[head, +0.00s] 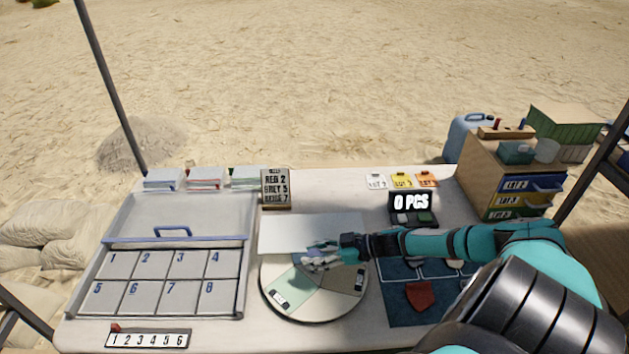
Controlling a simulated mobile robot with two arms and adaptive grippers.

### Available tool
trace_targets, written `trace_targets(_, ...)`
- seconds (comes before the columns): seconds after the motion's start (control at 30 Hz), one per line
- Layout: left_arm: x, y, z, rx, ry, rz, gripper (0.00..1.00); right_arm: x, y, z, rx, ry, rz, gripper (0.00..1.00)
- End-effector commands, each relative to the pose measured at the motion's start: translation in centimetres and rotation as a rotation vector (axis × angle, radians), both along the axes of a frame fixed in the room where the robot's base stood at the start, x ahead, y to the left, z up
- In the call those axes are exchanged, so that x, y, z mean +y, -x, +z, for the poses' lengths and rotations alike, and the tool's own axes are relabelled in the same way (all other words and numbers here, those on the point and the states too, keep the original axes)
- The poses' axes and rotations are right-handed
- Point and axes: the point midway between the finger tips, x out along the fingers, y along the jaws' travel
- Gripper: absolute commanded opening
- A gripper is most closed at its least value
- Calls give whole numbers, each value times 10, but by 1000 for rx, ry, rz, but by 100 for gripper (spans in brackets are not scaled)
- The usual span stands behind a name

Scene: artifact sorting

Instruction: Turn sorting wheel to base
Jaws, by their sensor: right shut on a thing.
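The sorting wheel (312,309) is a round disc with pale, green and grey-brown sectors, lying on the table left of the blue mat. My right arm comes in from the right, and its gripper (318,258) is over the far part of the wheel. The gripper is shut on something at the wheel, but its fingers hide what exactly. A small dark and white label (280,299) lies on the wheel's near left sector, and another shows near its right edge. My left gripper is not in view.
A numbered tray (245,275) with a blue handle stands left of the wheel. A white sheet (290,234) lies behind it. The blue mat (400,312) holds a red sherd (419,295). A drawer cabinet (490,185) is farther right.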

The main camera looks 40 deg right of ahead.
Motion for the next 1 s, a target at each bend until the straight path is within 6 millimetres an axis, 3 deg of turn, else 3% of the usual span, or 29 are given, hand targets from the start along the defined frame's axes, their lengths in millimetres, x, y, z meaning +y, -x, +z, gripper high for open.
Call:
trace_targets(0.03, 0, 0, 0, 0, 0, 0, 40, 0, -1, 1, -2, 1, -1, 0)
trace_targets(0.07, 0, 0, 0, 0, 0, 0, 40, 0, -1, 1, -2, 1, -1, 39)
trace_targets(0.23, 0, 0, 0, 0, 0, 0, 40, 0, -1, 0, -2, 1, -1, 60)
trace_targets(0.63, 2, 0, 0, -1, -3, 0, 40, -8, 9, 3, 3, 2, -2, 60)
trace_targets(1.0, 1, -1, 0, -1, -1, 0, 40, -51, 62, 31, 7, 3, -1, 60)
